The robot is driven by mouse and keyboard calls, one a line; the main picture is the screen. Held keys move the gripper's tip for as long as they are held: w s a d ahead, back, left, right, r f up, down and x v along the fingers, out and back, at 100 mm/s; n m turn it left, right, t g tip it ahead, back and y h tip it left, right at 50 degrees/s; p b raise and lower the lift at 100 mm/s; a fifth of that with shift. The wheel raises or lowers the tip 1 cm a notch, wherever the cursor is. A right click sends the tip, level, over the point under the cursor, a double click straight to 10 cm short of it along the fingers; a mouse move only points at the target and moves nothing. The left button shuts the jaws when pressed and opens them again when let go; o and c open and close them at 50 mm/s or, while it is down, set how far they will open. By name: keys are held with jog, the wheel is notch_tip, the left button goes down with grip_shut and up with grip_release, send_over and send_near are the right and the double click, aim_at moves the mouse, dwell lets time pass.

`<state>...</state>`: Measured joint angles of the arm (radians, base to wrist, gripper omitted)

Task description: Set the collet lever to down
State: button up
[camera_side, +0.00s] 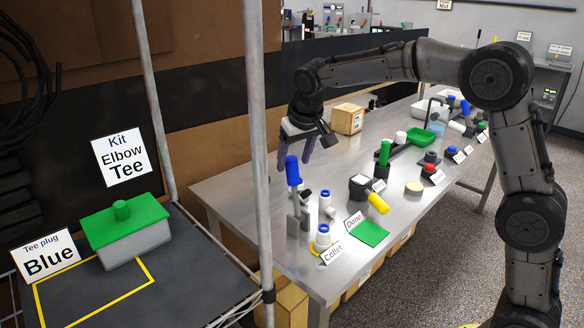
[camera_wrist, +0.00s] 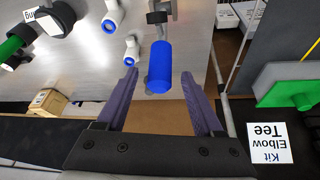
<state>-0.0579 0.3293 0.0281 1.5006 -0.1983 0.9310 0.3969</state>
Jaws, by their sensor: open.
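The collet lever has a blue grip (camera_side: 293,171) on a grey metal stand (camera_side: 298,218) and points upward at the table's near end, with the "Collet" sign (camera_side: 332,252) close by. My gripper (camera_side: 294,160) is open with purple fingers pointing down, at the height of the blue grip's top. In the wrist view the blue grip (camera_wrist: 160,67) shows between the two fingertips, with space on each side. I see no contact. The lever's lower mount is partly hidden in the wrist view.
White fittings with blue ends (camera_side: 323,237) stand right beside the lever. A yellow-handled part (camera_side: 378,203), a green mat (camera_side: 369,233) and an upright green handle (camera_side: 384,152) lie farther right. A shelf post (camera_side: 260,150) stands left. A wooden box (camera_side: 347,118) sits behind.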

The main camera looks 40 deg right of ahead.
jog(key=shift+x, duration=1.75)
grip_shut()
